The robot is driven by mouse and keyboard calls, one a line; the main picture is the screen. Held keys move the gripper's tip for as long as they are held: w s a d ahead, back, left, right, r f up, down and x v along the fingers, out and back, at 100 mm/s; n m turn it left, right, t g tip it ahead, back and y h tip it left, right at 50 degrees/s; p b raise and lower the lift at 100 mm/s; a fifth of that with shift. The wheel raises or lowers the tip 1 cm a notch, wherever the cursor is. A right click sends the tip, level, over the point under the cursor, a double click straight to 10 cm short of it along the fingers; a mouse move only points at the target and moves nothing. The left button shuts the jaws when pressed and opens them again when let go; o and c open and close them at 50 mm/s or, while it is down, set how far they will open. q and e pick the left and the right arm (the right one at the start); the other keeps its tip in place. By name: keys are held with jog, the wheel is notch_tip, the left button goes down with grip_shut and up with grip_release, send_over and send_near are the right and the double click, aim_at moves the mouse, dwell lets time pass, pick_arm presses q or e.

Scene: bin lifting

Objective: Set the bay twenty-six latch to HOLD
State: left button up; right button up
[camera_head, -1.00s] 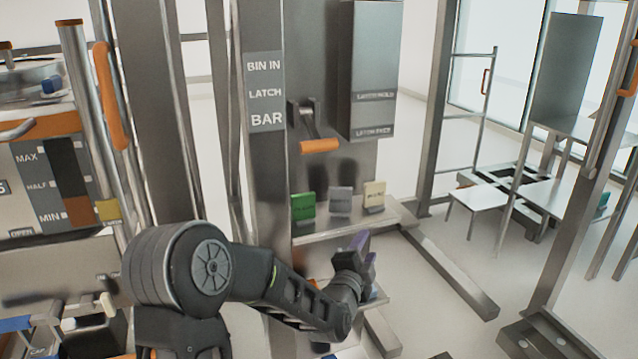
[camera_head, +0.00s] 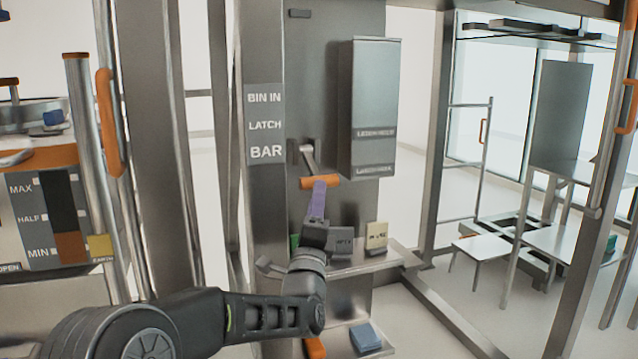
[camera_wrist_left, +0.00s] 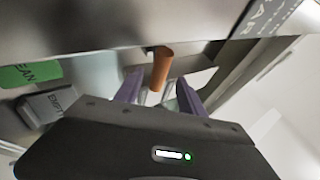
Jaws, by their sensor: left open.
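The latch is a short metal lever (camera_head: 308,158) with an orange crosswise handle (camera_head: 325,182), on a grey upright plate. The lever slopes down from its pivot. My left gripper (camera_head: 318,190) has purple fingers and reaches the handle from below. In the left wrist view the fingers are apart, with the orange handle (camera_wrist_left: 160,68) in the gap between their tips; I cannot tell whether they touch it. A sign (camera_head: 265,125) left of the lever reads BIN IN, LATCH, BAR. No bay number is legible. My right gripper is out of view.
A grey box (camera_head: 372,95) with blurred labels juts out right of the lever. A shelf (camera_head: 350,268) below bears small cards, including a grey one (camera_head: 340,243) and a cream one (camera_head: 377,236). A blue block (camera_head: 366,338) lies lower down. A steel post stands left.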

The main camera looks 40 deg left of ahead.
aim_at(310, 163)
pick_arm(q)
jog(key=x, duration=0.5)
jog(key=shift+w, duration=0.2)
grip_shut()
dwell(0.3)
dwell(0.9)
